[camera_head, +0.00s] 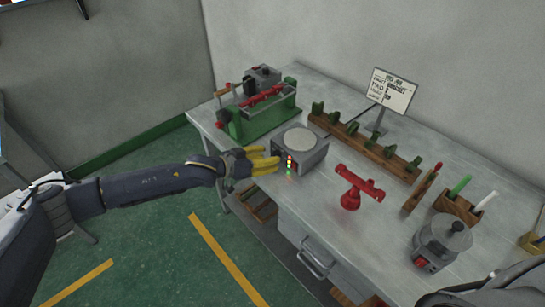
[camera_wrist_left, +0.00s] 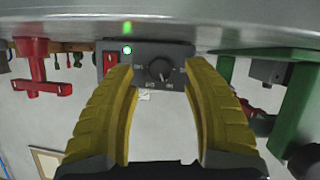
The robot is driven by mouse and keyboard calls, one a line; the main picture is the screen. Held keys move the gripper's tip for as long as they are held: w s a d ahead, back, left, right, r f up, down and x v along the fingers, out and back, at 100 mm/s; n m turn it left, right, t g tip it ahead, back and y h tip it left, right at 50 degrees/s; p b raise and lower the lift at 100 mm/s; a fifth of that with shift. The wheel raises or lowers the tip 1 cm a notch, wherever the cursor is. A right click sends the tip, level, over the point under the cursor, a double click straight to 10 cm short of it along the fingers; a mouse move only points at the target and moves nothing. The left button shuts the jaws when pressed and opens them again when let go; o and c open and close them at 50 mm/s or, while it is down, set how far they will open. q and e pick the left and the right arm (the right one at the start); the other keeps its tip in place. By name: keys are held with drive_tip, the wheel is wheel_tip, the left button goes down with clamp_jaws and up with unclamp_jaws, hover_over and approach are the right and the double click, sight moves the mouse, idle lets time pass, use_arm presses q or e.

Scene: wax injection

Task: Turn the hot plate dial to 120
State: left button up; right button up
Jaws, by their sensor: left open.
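The hot plate (camera_head: 312,149) is a grey box with a round pale top, near the table's front edge. In the left wrist view, which looks upside down, its dark front panel (camera_wrist_left: 142,50) carries a round black dial (camera_wrist_left: 160,70) with pale markings too small to read surely. A red switch (camera_wrist_left: 110,61) and a lit green light (camera_wrist_left: 127,50) are beside the dial. My left gripper (camera_head: 279,160) is open in front of the panel. Its yellow fingers (camera_wrist_left: 160,85) stand on either side of the dial, apparently without touching it. The dial is hidden in the head view.
A green machine (camera_head: 262,125) stands left of the hot plate. A red stand (camera_head: 351,198) is to its right, with a wooden rack (camera_head: 365,148) behind. A grey pot (camera_head: 443,238) stands further right. A sign (camera_head: 392,90) is at the back. Bare table lies between these.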

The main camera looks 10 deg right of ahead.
use_arm(q)
drive_tip(key=shift+x, duration=1.25)
